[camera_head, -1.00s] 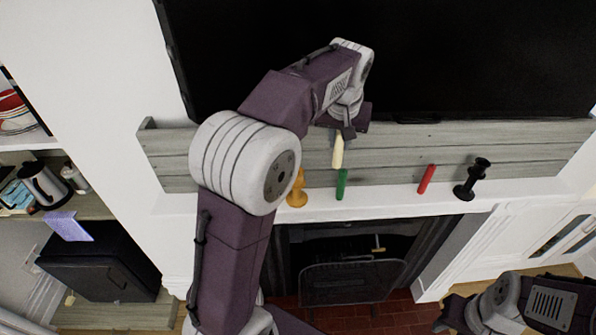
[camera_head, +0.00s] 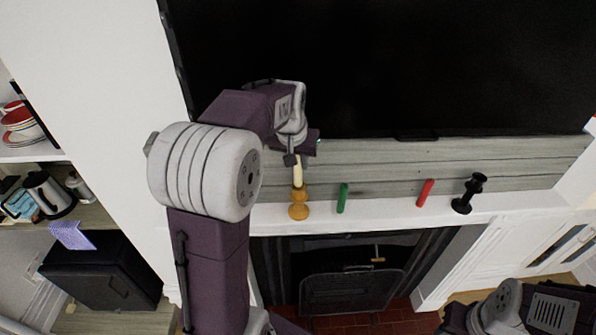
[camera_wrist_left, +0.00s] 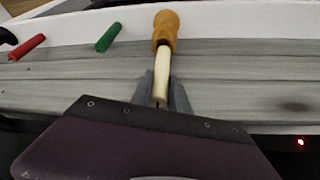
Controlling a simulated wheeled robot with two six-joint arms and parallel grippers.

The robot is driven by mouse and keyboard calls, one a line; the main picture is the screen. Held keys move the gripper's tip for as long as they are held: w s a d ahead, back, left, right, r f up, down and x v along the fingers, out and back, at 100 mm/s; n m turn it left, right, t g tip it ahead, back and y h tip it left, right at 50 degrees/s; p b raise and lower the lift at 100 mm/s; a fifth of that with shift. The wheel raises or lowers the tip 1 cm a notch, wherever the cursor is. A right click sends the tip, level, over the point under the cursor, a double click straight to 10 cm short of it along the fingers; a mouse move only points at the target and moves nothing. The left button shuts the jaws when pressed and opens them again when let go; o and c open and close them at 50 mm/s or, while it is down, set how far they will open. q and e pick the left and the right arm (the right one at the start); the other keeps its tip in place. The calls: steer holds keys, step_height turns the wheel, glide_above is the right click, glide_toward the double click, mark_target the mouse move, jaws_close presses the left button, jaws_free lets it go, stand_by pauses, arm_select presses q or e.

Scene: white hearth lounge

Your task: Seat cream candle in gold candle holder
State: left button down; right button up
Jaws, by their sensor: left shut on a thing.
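The cream candle (camera_head: 298,174) is upright in my left gripper (camera_head: 291,158), which is shut on its upper part. The gold candle holder (camera_head: 299,205) stands on the white mantel, directly below the candle. In the left wrist view the candle (camera_wrist_left: 162,72) lines up with the holder (camera_wrist_left: 166,30), and its lower end meets the holder's top. I cannot tell whether it sits inside the cup. My left gripper's fingers (camera_wrist_left: 162,92) show on both sides of the candle. My right arm shows at the lower right of the head view, but its gripper fingers do not show.
Grey wood boards and a black screen (camera_head: 400,70) are behind. The mantel (camera_head: 385,207) is free between these items.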

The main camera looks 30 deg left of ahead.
mark_target(298, 173)
arm_select(q)
steer(key=shift+d+f, duration=0.1)
steer(key=f, duration=0.3)
steer(key=shift+s+d+f+p, duration=0.2)
steer(key=shift+s+f+p, duration=0.15)
steer(key=shift+f+p, duration=0.05)
steer(key=c, duration=1.4)
jaws_free()
steer(key=shift+w+f, duration=0.15)
steer(key=shift+o, duration=0.6)
steer(key=shift+w+a, duration=0.25)
steer(key=shift+w, duration=0.1)
steer(key=b+v, duration=0.1)
steer(key=v, duration=1.1)
steer(key=shift+s, duration=0.2)
steer(key=shift+d, duration=0.15)
